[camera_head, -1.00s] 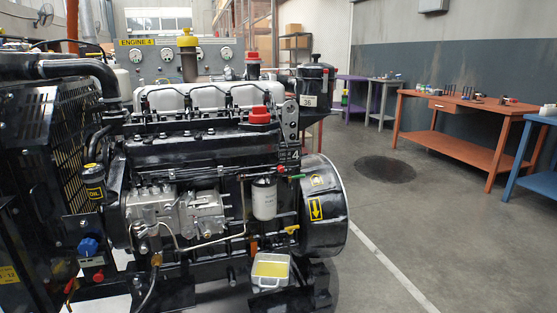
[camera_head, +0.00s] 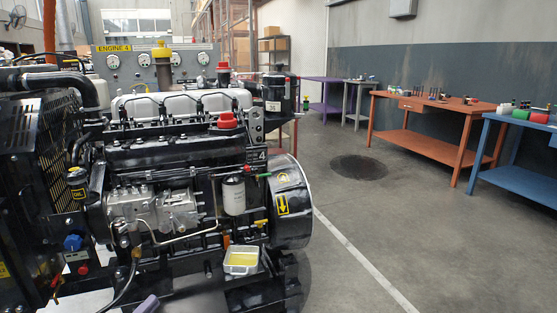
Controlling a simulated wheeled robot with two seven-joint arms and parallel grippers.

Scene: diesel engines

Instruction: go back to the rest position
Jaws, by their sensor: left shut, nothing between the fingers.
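A small grey-purple part of my left gripper (camera_head: 147,304) shows at the bottom edge, in front of the engine (camera_head: 160,150). The rest of it is cut off by the frame. It is shut and holds nothing that I can see. My right gripper is not in view. The engine is black with a silver pump, a white filter (camera_head: 233,195) and a red cap (camera_head: 228,120). A tray of yellow liquid (camera_head: 241,261) sits low at its front.
The radiator guard (camera_head: 45,150) stands close at the left. An orange workbench (camera_head: 425,105) and a blue workbench (camera_head: 520,180) stand at the right. The grey floor (camera_head: 400,230) between engine and benches is clear, with a dark round patch (camera_head: 358,168).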

